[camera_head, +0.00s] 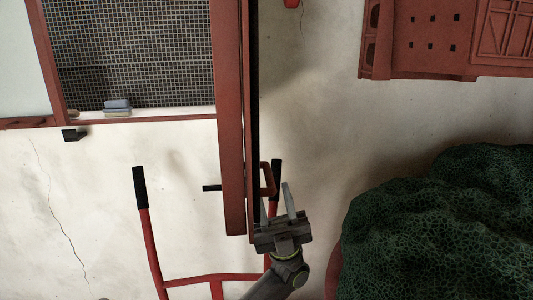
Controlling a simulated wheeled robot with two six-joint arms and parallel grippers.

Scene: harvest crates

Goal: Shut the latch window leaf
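The window leaf (229,120) is a red-framed panel that stands swung out from the wall, seen nearly edge-on. The window opening with dark mesh (140,50) lies to its left, with a red frame and a pale sill. A red loop handle (269,178) sticks out from the right side of the leaf near its lower end. A short black bar (211,188) shows on the left side. My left gripper (276,196) is open, its two fingers apart just below the loop handle. I cannot tell whether they touch it. My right gripper is not in view.
A red hand cart frame (153,245) with black grips stands below the window. A dark green netted heap (445,230) fills the lower right. Red crates (430,40) are at the upper right. A small grey block (117,107) lies on the sill. A black bracket (73,135) is below it.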

